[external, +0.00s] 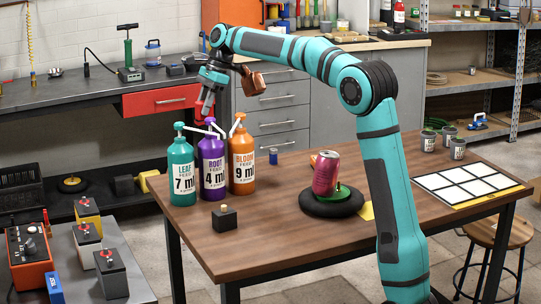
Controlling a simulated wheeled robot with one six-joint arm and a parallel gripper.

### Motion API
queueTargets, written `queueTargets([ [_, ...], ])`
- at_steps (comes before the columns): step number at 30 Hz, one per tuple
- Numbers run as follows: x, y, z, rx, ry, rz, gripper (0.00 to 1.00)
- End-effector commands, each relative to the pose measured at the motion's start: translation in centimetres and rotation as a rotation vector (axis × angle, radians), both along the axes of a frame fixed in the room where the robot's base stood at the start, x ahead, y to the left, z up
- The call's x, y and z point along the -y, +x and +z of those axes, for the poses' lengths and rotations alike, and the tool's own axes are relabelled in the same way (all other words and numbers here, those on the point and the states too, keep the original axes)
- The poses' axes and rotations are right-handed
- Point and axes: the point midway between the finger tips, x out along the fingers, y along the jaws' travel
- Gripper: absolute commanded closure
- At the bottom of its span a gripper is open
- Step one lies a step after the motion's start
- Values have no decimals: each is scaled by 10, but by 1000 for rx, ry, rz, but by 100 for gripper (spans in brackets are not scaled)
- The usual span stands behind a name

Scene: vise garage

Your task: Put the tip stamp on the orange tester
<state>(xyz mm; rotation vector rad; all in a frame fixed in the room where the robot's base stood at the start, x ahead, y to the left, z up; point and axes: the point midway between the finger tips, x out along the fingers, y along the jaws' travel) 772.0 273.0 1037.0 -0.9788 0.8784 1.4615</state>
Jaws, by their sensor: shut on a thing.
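My gripper (206,108) hangs above the pump bottles at the back left of the wooden table, pointing down. Its fingertips are close together around a small red thing (199,112), which partly blends with the red drawer behind it. The red thing may be the tip stamp, but it is too small to name surely. The orange tester (37,280), a box with a dark front panel and knobs, stands on the grey bench at the lower left, well away from my gripper.
Green, purple and orange pump bottles (242,160) stand under my gripper. A black block (224,218) and a pink can (325,173) on a dark round base are on the table. Several batteries (111,274) and a blue box (55,288) crowd the tester. The table's front middle is clear.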

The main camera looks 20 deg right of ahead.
Motion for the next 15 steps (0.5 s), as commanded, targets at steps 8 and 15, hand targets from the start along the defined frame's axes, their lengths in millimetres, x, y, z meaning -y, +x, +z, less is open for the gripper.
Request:
queueTargets([
  [8,102,-2,-9,1,-6,-35,96],
  [15,188,-16,-17,1,-7,-60,96],
])
